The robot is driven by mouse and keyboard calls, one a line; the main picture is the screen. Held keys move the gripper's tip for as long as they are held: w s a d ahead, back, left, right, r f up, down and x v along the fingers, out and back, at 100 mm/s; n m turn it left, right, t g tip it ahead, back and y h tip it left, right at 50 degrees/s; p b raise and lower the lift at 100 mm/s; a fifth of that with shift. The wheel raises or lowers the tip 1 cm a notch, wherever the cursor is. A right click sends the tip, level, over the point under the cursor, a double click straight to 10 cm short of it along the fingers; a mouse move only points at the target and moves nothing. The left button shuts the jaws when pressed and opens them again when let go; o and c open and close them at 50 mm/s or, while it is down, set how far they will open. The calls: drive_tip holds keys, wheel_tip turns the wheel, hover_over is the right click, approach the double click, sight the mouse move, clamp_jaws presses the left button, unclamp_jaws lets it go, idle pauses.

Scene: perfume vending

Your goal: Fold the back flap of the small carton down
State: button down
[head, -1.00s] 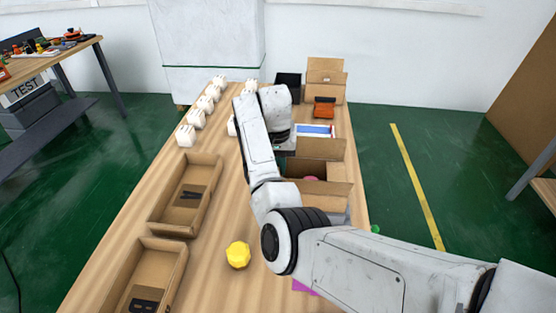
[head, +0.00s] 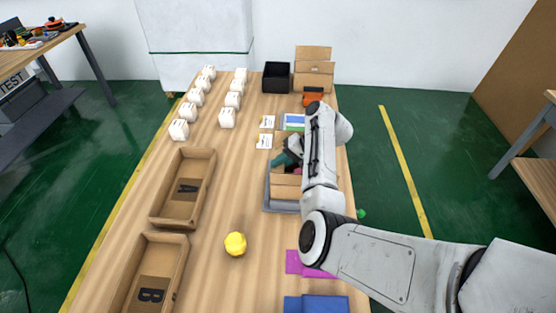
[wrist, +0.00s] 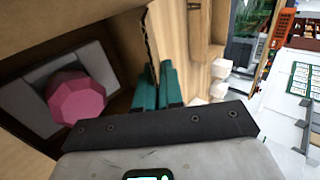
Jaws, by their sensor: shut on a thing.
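The small carton (head: 286,187) sits in a grey tray (head: 282,207) on the right side of the table. My arm covers its right part and most of its back. In the wrist view its open inside (wrist: 100,50) fills the left, with a pink faceted piece (wrist: 77,99) in it. My gripper (head: 290,158) is at the carton's back left, its teal fingers pointing at it. In the wrist view the fingers (wrist: 160,88) close on a thin, edge-on cardboard panel (wrist: 148,35) of the carton. I cannot tell whether this is the back flap or a wall.
Two cardboard trays, A (head: 187,188) and B (head: 150,292), stand left, with a yellow piece (head: 235,244) beside them. Several white boxes (head: 227,118), a black bin (head: 276,77) and another open carton (head: 314,70) stand farther back. Magenta (head: 292,262) and blue sheets lie in front.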

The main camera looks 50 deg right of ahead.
drive_tip(key=shift+s+d+f+t+y, duration=0.1)
drive_tip(key=shift+s+f+t+y, duration=0.05)
drive_tip(key=shift+t+y, duration=0.3)
idle(0.4)
drive_tip(key=c, duration=1.3)
unclamp_jaws()
drive_tip(key=shift+c, duration=0.2)
drive_tip(key=b+v, duration=0.1)
drive_tip(key=v, duration=0.9)
drive_tip(key=shift+s+d+b, duration=0.2)
drive_tip(key=shift+s+b, duration=0.1)
drive_tip(key=shift+s, duration=0.05)
